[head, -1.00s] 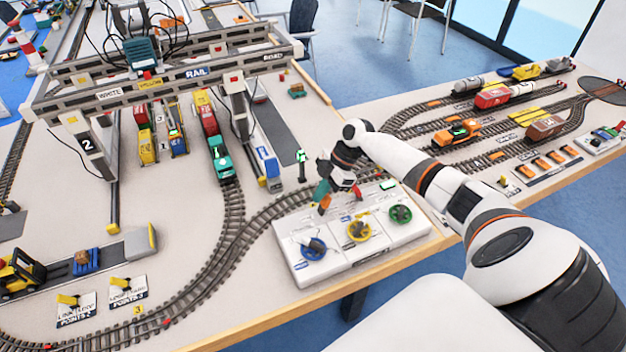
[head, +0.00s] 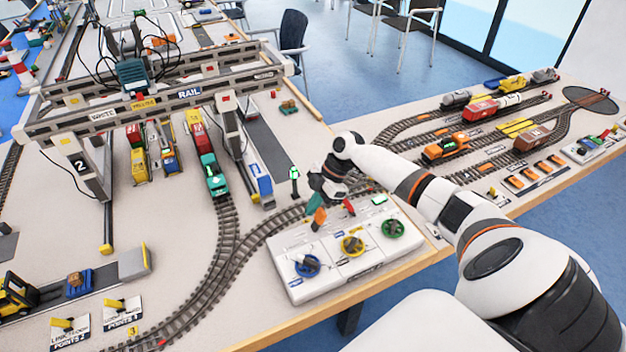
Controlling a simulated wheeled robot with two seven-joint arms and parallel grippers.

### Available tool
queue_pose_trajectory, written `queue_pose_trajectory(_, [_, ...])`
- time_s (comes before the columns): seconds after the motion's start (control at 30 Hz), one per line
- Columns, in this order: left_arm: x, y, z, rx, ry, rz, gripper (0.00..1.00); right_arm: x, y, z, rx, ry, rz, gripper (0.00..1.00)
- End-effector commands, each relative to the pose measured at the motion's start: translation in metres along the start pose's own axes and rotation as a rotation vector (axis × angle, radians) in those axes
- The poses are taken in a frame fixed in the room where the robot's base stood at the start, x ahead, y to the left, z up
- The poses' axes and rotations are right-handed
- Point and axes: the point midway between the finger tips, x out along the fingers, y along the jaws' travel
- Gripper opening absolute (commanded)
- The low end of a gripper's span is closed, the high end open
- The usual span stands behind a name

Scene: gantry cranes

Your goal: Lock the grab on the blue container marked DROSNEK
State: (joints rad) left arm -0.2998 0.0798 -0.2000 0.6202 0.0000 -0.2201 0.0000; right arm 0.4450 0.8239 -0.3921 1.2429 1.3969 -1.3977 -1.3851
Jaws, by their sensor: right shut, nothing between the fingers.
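The gantry crane (head: 190,93) spans the tracks at the upper left, with a teal trolley (head: 133,76) on its beams. I cannot make out the grab below the trolley. A blue container (head: 168,162) stands among yellow and red ones under the crane. My right gripper (head: 317,220) points down at the back left of the white control box (head: 345,272), close to an orange part and a red lever (head: 348,207). It is shut and empty; whether it touches a control is unclear. My left gripper is out of view.
The box carries blue (head: 307,265), yellow (head: 352,246) and green (head: 393,228) dials. A green signal post (head: 294,178) stands just behind it. Curved track (head: 225,240) runs along its left. Wagons stand on the right table section.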

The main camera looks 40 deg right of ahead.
Motion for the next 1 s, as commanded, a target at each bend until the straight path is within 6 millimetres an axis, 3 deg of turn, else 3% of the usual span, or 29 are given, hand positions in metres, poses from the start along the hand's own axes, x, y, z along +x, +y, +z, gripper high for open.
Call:
queue_pose_trajectory(0.13, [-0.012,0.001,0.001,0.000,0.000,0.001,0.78,-0.001,0.001,0.015,-0.001,-0.001,0.001,0.00])
queue_pose_trajectory(0.3, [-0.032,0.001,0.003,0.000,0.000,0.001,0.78,-0.001,0.002,0.050,0.002,-0.003,-0.004,0.00])
queue_pose_trajectory(0.4, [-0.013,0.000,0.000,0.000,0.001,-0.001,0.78,-0.021,0.001,0.033,0.005,0.004,-0.008,0.00])
queue_pose_trajectory(0.7, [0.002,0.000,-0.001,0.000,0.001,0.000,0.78,-0.076,0.002,0.021,0.006,0.001,-0.006,0.00])
queue_pose_trajectory(1.0, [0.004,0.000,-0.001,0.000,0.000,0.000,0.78,-0.092,0.002,0.019,0.005,-0.001,-0.004,0.00])
